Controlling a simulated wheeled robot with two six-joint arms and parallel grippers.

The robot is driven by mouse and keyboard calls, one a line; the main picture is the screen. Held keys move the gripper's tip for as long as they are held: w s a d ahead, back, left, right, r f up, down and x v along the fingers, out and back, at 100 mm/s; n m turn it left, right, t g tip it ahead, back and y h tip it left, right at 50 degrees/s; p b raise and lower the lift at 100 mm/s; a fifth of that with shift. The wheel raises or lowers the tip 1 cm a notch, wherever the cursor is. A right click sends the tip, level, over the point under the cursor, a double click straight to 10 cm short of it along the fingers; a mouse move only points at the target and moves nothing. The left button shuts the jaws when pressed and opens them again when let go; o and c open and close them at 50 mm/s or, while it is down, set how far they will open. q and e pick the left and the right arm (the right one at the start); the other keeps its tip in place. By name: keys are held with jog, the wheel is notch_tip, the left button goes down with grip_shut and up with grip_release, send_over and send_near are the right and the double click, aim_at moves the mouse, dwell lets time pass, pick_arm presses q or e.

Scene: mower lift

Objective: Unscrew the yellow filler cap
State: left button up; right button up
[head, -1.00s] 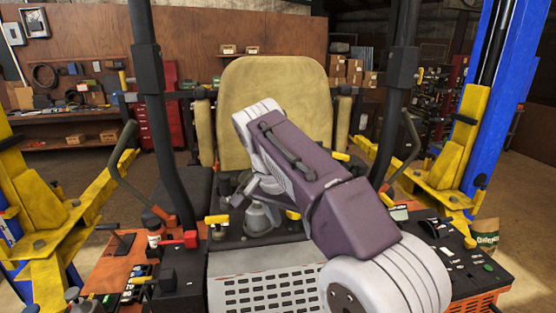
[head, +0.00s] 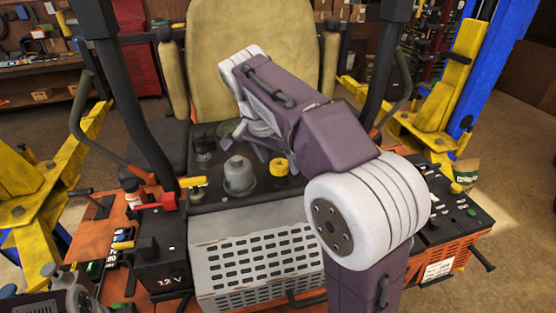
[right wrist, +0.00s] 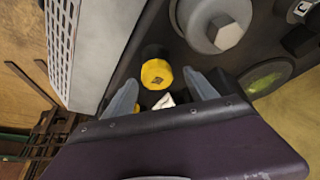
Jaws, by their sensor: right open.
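The yellow filler cap (head: 279,170) is round and sits on the black deck in front of the seat, right of a grey dome. In the right wrist view the cap (right wrist: 156,73) has a dark diamond mark on top. My right gripper (right wrist: 160,78) is open, with its two grey fingers apart and the cap showing between and just beyond their tips. I cannot tell whether a finger touches it. In the head view my right gripper (head: 259,148) hangs above the deck behind the cap, partly hidden by my arm.
The grey dome with a hex top (right wrist: 222,28) stands close to the cap. A perforated grey panel (head: 258,262) lies in front. A red-handled lever (head: 158,201) and a 12 V battery box (head: 163,262) are at the left. Black posts flank the yellow seat (head: 203,78).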

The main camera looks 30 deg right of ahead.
jog(key=shift+f, duration=0.15)
jog(key=shift+s+a, duration=0.2)
jog(key=shift+s, duration=0.25)
jog(key=shift+c, duration=1)
grip_shut()
jog(key=shift+d+n+t+b, duration=0.1)
jog(key=shift+n+t+b, duration=0.3)
jog(key=shift+n, duration=0.4)
jog(key=shift+d+n+t+y, duration=0.1)
jog(key=shift+n+t+y, duration=0.25)
jog(key=shift+n, duration=0.55)
pick_arm(q)
jog(key=shift+s+a+f, duration=0.2)
jog(key=shift+s+f, duration=0.1)
jog(key=shift+f, duration=0.15)
pick_arm(e)
jog(key=n+y, duration=0.1)
jog(key=n, duration=0.1)
jog(key=shift+n, duration=0.4)
jog(key=shift+t, duration=0.25)
